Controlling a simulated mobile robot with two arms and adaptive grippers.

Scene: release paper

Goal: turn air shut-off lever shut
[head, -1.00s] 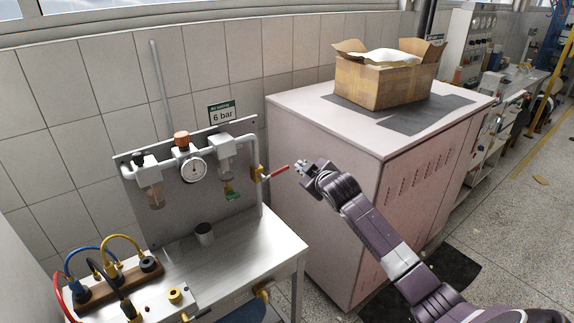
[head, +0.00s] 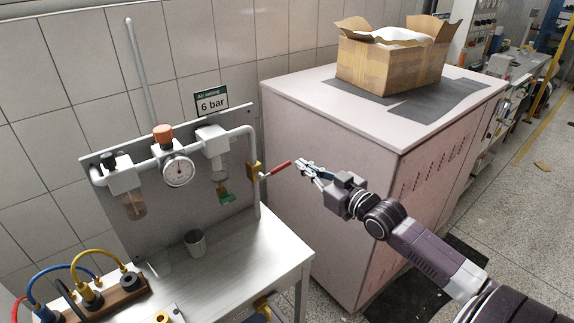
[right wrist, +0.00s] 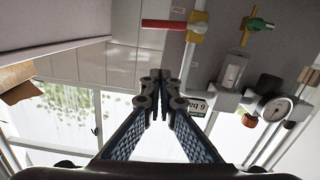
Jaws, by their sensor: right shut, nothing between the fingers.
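The air shut-off lever (head: 280,168) is a red handle on a brass-yellow valve (head: 256,172) at the right end of the air panel's pipe. It points right and slightly up in the head view. My right gripper (head: 299,165) is shut and empty, its fingertips close to the lever's free end. In the right wrist view the red lever (right wrist: 163,24) lies across the top, beyond the shut fingertips (right wrist: 160,78), with a gap in the picture. I cannot tell the exact distance. My left gripper is not in view.
The grey panel carries a gauge (head: 178,171) and filter bowls above a metal bench (head: 225,262). A metal cup (head: 195,243) stands on the bench. A large pinkish cabinet (head: 335,190) with a cardboard box (head: 388,62) on top stands behind my right arm.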

